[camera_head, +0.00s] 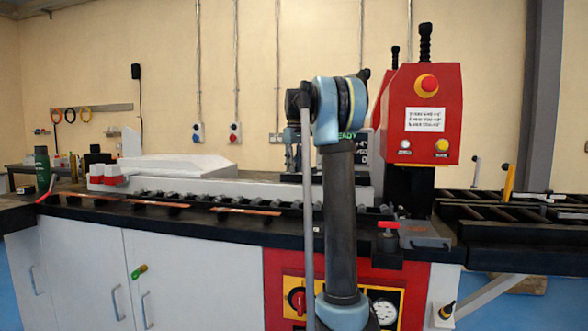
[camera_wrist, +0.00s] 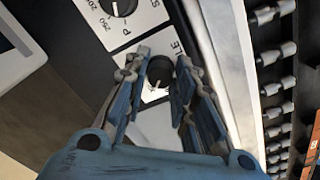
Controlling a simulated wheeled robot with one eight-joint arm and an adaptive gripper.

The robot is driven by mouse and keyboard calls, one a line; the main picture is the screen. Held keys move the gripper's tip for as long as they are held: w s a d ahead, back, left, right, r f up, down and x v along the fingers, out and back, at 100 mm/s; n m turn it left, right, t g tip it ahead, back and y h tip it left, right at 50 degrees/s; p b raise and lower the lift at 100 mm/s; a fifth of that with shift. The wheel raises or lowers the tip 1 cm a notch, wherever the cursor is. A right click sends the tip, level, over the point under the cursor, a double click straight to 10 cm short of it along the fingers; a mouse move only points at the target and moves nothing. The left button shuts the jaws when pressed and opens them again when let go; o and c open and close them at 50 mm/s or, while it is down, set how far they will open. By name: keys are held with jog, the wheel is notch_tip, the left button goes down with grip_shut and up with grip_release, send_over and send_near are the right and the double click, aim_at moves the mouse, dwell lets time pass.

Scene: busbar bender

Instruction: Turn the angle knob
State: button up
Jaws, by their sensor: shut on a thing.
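The angle knob (camera_wrist: 160,70) is a small dark round knob with a light pointer mark, on a white plate whose label is partly covered and ends in "LE". In the wrist view, the blue fingers of my gripper (camera_wrist: 163,66) stand on the left and right of the knob and are shut on it. In the head view my own arm blocks the sight of the gripper and the knob.
A second dark knob (camera_wrist: 120,5) with a printed scale sits close by on another white plate. A row of metal rollers (camera_wrist: 272,88) runs along the right. In the head view, a red control box (camera_head: 421,112) with a red button (camera_head: 427,83) rises right of my arm.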

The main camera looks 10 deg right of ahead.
jog(key=shift+d, duration=0.1)
jog(key=o, duration=1.1)
notch_tip(320, 180, up, 12)
jog(key=shift+w+f, duration=0.1)
dwell(0.5)
